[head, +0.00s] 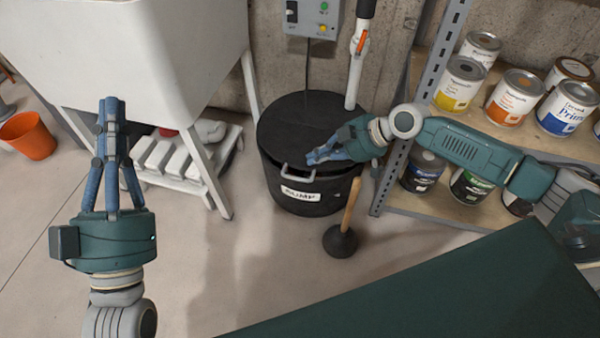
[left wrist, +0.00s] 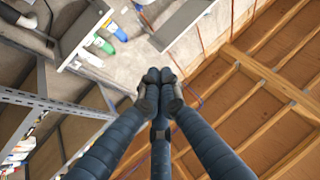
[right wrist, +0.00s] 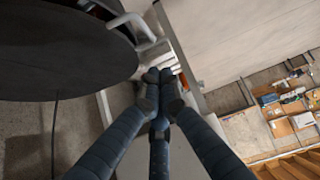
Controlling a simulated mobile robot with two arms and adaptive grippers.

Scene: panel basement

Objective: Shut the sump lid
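The sump (head: 312,200) is a round black tub with a white SUMP label and a grey front handle. Its black lid (head: 300,118) lies over the top, flat or nearly so; I cannot tell whether a gap is left at the front rim. A large dark disc, seemingly the lid, also shows in the right wrist view (right wrist: 60,50). My right gripper (head: 312,157) is over the lid's front right part, fingertips together and empty; I cannot tell whether it touches. My left gripper (head: 112,102) points up, fingers together and empty, well left of the sump.
A plunger (head: 342,238) stands before the sump. A white sink (head: 130,50) is on the left, a shelf of paint cans (head: 455,85) on the right.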

